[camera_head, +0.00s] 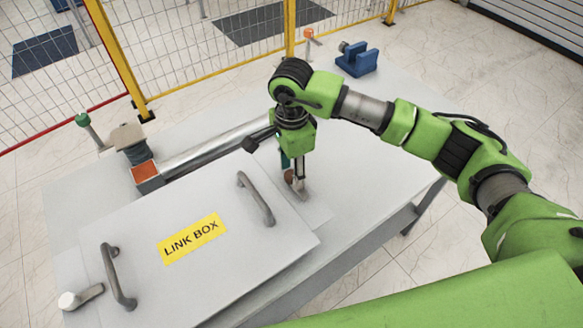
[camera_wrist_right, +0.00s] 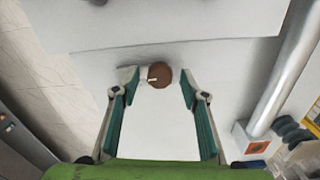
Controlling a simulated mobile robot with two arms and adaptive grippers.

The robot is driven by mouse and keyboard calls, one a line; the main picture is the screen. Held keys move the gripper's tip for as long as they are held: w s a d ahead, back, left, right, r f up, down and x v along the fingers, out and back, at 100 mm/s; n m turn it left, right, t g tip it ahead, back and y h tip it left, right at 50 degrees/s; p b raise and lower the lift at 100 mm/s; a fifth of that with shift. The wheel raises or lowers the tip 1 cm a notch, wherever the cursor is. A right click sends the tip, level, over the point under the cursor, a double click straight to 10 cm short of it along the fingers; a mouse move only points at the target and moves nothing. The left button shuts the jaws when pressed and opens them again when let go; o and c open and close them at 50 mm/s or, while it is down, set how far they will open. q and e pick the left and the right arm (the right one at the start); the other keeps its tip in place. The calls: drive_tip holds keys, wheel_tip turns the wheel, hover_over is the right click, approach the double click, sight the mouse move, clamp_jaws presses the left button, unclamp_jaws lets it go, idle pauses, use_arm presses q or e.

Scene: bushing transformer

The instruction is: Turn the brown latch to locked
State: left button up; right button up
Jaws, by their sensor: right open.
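The brown latch (camera_wrist_right: 160,75) is a round brown knob with a pale mark, attached to a small light lever, in the right wrist view. It sits between and just beyond the tips of my right gripper (camera_wrist_right: 152,90), whose two teal-padded fingers are spread apart and empty. In the head view my right gripper (camera_head: 293,172) points down over the latch at the right side of the link box (camera_head: 240,245). The brown knob (camera_head: 289,175) shows only in part there, with the fingers in front of it. My left gripper is in neither view.
The link box lid has two grey handles (camera_head: 256,199) and a yellow label. A metal pipe (camera_head: 210,148) with an orange-topped block lies behind. A blue clamp (camera_head: 357,58) stands at the back. The table's right side is clear.

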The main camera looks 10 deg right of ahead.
drive_tip(key=c, duration=1.1)
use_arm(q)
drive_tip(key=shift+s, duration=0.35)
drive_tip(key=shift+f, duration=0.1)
